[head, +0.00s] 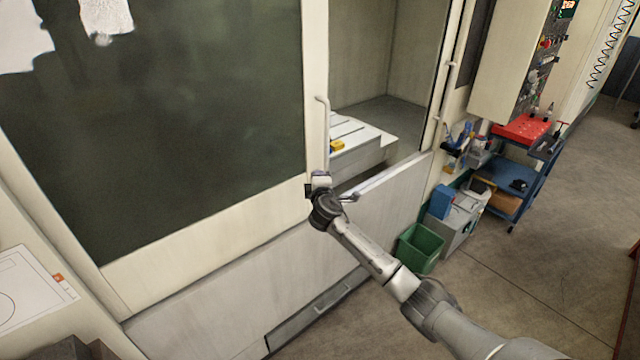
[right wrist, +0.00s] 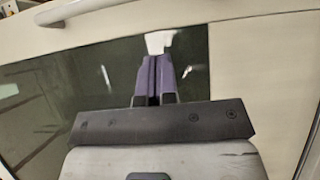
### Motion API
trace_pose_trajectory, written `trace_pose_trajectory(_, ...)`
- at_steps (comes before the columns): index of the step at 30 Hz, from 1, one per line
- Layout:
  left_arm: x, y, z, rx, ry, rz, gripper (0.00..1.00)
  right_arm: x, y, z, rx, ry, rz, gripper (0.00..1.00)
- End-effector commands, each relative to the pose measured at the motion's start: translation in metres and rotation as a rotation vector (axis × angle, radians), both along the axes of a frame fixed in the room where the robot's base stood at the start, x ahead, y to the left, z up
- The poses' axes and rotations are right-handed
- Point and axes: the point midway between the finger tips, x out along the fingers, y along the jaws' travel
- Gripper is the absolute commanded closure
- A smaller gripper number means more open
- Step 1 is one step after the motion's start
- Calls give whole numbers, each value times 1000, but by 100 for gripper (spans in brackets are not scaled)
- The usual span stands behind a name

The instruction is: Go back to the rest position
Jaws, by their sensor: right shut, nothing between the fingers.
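My right gripper (head: 321,180) is at the lower end of the vertical door handle (head: 323,130) of a large machine. I cannot tell in the head view whether it touches the handle. In the right wrist view its two purple fingers (right wrist: 155,75) are together, with nothing between them. The machine's door (head: 180,130) has a big dark window and stands slid partly to the left, leaving an opening on its right. My left gripper is not in view.
Inside the opening is a pale machine table (head: 358,137) with a yellow block (head: 337,146) on it. To the right are a control panel (head: 535,60), a green bin (head: 419,248), a grey box (head: 461,222) and a blue cart (head: 535,185).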

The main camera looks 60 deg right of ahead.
Motion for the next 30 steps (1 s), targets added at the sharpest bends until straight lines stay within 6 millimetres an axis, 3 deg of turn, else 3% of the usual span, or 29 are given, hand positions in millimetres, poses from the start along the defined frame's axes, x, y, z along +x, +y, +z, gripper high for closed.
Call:
trace_pose_trajectory(12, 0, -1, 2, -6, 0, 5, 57, -24, 28, 0, 1, 0, 1, 100)
trace_pose_trajectory(24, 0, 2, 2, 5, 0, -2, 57, -26, 29, 0, 17, -18, 0, 100)
trace_pose_trajectory(30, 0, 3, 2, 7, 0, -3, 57, -41, 20, -14, 212, -95, -124, 100)
